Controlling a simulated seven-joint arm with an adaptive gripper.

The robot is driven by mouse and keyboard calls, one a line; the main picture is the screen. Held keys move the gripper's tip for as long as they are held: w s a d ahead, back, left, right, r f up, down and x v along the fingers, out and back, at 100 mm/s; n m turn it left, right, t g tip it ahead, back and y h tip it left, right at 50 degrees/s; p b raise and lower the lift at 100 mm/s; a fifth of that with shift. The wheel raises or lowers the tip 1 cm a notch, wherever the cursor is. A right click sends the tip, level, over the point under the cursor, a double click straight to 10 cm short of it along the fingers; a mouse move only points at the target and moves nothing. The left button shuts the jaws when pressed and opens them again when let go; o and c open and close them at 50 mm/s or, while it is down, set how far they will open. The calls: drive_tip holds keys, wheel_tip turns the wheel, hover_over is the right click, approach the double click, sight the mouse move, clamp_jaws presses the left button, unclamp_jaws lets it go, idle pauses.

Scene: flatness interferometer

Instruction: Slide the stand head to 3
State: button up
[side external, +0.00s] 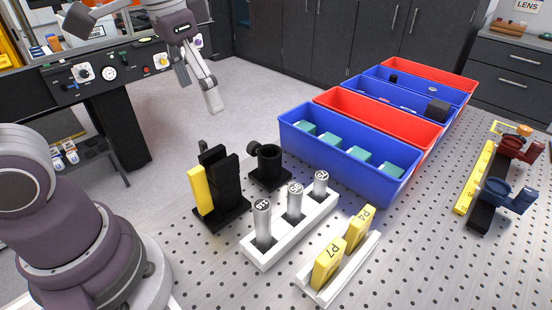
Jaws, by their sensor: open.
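A black upright stand (222,188) with a yellow plate (200,190) on its left side stands on the perforated table, left of the middle. At the far right, a black rail (482,215) beside a yellow strip (475,178) carries a blue ring holder (508,195) and a red one (520,148). My gripper (198,84) is open and empty, high up behind and left of the black stand, apart from everything.
A black cup holder (267,165) stands right of the black stand. In front are a white rack (290,232) of labelled cylinders and a white tray (342,268) with yellow P7 and P4 blocks. Blue bins (345,168) and red bins (385,118) line the back.

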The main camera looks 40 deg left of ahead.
sight(221, 172)
drive_tip(key=w+f+m+g+y, duration=0.2)
drive_tip(key=w+f+m+g, duration=0.1)
drive_tip(key=w+f+g, duration=0.25)
drive_tip(key=shift+g, duration=0.25)
drive_tip(key=x, duration=0.9)
drive_tip(key=shift+d, duration=0.15)
